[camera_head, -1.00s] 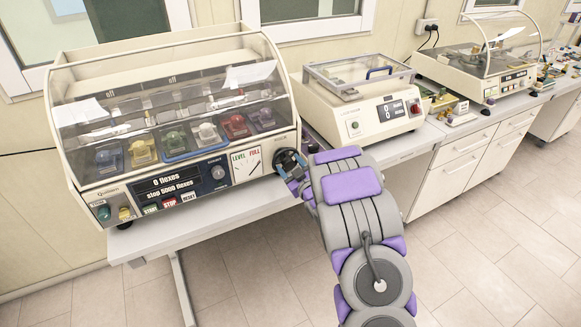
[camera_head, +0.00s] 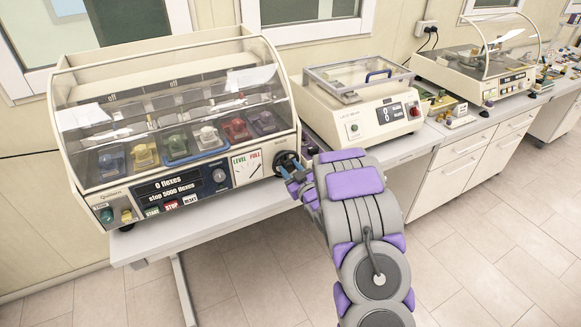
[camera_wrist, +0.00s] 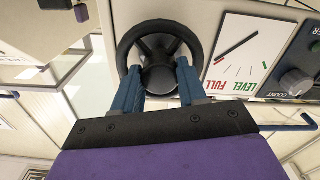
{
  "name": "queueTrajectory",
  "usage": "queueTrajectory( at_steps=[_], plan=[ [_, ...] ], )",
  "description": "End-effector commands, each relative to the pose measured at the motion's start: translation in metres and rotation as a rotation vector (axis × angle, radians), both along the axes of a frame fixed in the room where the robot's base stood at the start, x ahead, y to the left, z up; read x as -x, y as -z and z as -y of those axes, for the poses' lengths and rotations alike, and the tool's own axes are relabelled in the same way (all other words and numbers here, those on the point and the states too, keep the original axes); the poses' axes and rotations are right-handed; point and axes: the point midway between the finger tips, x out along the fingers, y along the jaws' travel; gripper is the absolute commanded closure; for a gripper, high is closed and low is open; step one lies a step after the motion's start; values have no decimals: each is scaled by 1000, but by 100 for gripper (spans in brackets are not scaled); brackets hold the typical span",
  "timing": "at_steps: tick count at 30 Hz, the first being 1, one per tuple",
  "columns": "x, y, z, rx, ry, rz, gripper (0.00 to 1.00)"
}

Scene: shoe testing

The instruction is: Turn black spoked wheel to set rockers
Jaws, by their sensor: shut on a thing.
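The black spoked wheel (camera_head: 288,161) is on the right end of the front of the cream flexing machine (camera_head: 75,150), beside the LEVEL/FULL gauge (camera_head: 246,164). In the head view my gripper (camera_head: 290,173) reaches the wheel from the lower right. The rockers with coloured shoes (camera_head: 207,137) sit under the clear cover.
The machine's panel (camera_head: 165,190) reads 0 flexes, stop 5000 flexes, with START, STOP and RESET buttons. A second cream machine (camera_head: 355,110) stands right of it on the bench. A domed machine (camera_head: 475,75) is farther right. The tiled floor (camera_head: 480,250) is clear.

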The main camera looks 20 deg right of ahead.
Motion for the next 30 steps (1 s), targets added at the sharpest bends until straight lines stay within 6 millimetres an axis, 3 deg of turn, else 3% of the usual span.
queueTrajectory(
  at_steps=[18,30],
  plan=[
    [0,-3,1,-520,2,-17,89],
    [0,-1,2,-715,3,-23,89]
  ],
)
